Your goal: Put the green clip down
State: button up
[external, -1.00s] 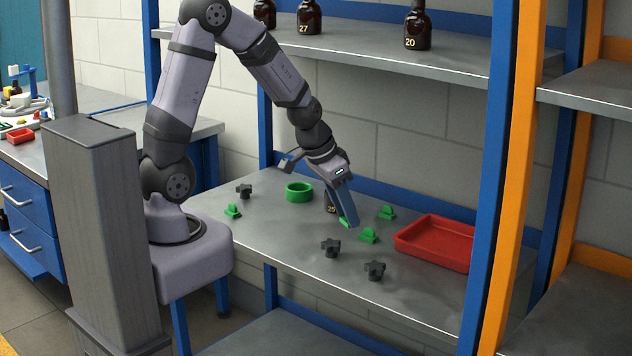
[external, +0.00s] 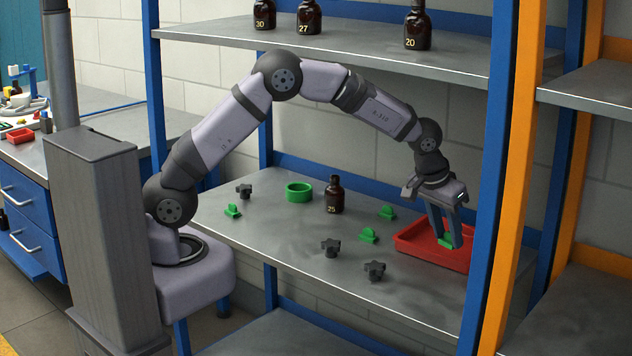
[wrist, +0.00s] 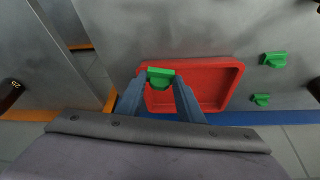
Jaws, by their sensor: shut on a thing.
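My gripper (external: 446,242) is shut on a green clip (external: 445,243) over the red tray (external: 411,242) at the right of the shelf. In the wrist view the green clip (wrist: 160,77) sits between my fingertips, in front of the tray's (wrist: 238,72) rim and floor. I cannot tell whether the clip touches the tray. Two other green clips stand on the shelf left of the tray, one near (external: 369,235) and one further back (external: 387,212). A third green clip (external: 232,211) is at the far left.
An amber bottle marked 25 (external: 334,196) and a green ring (external: 299,192) stand mid-shelf. Black star knobs lie at the front (external: 331,248) (external: 375,271) and the left (external: 244,191). A blue upright (external: 500,180) is close to the right of my gripper.

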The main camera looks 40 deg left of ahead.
jog(key=shift+n, duration=0.5)
jog(key=w, duration=0.4)
jog(key=shift+w+f+p, duration=0.15)
jog(key=shift+w+p, duration=0.1)
jog(key=shift+p, duration=0.05)
jog(key=shift+w+a+r+n+y+p, duration=0.5)
jog(key=shift+w+a+r+n+p, duration=0.45)
jog(key=shift+w+a, duration=1.35)
jog(key=shift+w+d+f+p, duration=0.15)
jog(key=shift+w+d+f, duration=0.05)
jog(key=shift+f, duration=1.1)
jog(key=shift+w+d+f+p, duration=0.15)
jog(key=shift+f+p, duration=0.05)
jog(key=shift+f, duration=1.15)
jog(key=shift+w+d+f+p, duration=0.15)
jog(key=shift+w+d+f, duration=0.05)
jog(key=shift+f, duration=1.1)
jog(key=shift+f, duration=0.1)
jog(key=o, duration=1)
